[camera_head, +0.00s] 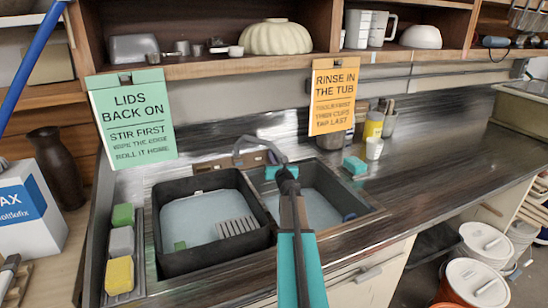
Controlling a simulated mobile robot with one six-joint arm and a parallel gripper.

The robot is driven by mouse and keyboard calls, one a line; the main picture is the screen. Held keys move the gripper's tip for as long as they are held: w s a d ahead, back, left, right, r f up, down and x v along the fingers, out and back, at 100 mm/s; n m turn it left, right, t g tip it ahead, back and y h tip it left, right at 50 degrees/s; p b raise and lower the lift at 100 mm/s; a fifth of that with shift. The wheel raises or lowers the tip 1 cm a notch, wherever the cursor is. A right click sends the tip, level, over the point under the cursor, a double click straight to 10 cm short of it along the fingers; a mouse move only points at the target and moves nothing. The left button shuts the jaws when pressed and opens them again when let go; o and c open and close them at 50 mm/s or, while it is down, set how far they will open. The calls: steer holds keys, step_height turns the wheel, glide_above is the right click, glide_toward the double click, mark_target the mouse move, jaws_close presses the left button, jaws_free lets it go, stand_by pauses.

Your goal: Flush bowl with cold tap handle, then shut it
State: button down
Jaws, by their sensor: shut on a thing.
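A double sink has a left bowl (205,215) and a right bowl (318,205), both pale blue-grey inside. A dark curved tap spout (262,147) rises from a brown plate (228,163) on the back ledge between them. My gripper (283,170) is at the right end of this tap, over the back edge of the right bowl. It is shut on the cold tap handle, which my wrist and fingers mostly hide. How far the handle is turned cannot be told, and no stream of water is clearly visible.
A slotted grey piece (238,227) lies in the left bowl. Coloured sponges (119,274) sit in a rack at left. A teal sponge (355,165), a white cup (374,148) and a yellow container (373,126) stand behind the right bowl. The counter (440,160) at right is clear.

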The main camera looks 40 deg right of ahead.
steer(key=n+y, duration=0.1)
steer(key=n+t+y+p, duration=0.1)
steer(key=n, duration=0.1)
steer(key=shift+s+d+t+y, duration=0.1)
steer(key=shift+d+t+y, duration=0.2)
steer(key=shift+y, duration=0.1)
steer(key=shift+n, duration=0.3)
steer(key=c, duration=1.8)
jaws_free()
steer(key=shift+s+a, duration=0.15)
steer(key=shift+s, duration=0.05)
steer(key=shift+b+v, duration=1.35)
steer(key=shift+v, duration=5.4)
